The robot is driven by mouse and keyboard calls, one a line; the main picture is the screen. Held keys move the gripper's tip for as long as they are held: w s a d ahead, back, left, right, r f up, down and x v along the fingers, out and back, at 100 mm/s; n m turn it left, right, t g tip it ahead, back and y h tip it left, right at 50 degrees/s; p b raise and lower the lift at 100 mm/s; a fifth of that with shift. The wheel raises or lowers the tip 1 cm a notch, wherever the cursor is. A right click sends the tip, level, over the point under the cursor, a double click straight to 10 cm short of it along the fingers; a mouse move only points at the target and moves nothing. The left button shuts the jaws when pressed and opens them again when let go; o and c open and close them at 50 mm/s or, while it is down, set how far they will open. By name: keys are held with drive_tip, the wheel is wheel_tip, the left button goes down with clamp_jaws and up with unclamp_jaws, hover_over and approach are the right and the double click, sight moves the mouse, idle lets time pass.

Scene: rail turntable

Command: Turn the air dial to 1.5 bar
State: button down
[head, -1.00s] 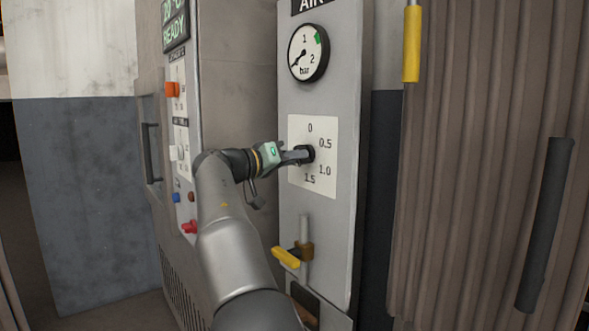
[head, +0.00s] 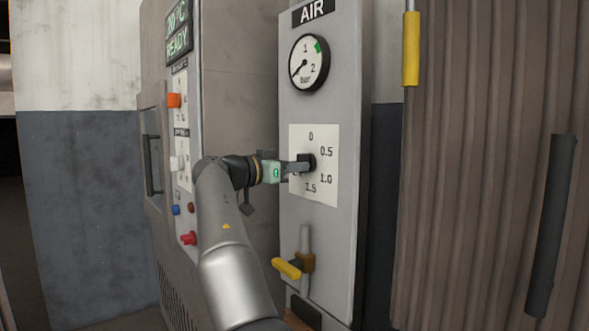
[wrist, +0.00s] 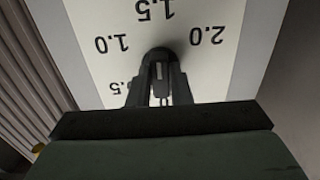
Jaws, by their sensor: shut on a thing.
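The black air dial (head: 308,160) sits on a white scale plate (head: 326,191) marked 0, 0.5, 1.0 and 1.5 in the head view. My gripper (head: 302,166) reaches it from the left and is shut on the dial. In the wrist view the dial (wrist: 160,55) is between the fingers (wrist: 158,85), and the scale shows upside down, with 1.5 above, 1.0 left and 2.0 right. A pale mark shows between the fingers; I cannot tell which number the dial points at. The gauge (head: 309,62) needle points down-left, below the 1 mark; a green band lies between 1 and 2.
A yellow-handled valve (head: 288,268) is below the dial. The cabinet at left carries an orange knob (head: 174,100), a red knob (head: 188,238) and a READY display (head: 178,31). A ribbed brown curtain (head: 480,200) hangs at right.

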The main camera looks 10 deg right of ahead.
idle(0.3)
drive_tip(key=c, duration=1.3)
unclamp_jaws()
drive_tip(key=p+v, duration=0.1)
drive_tip(key=v, duration=1.6)
drive_tip(key=shift+s+a, duration=0.1)
drive_tip(key=shift+a, duration=0.1)
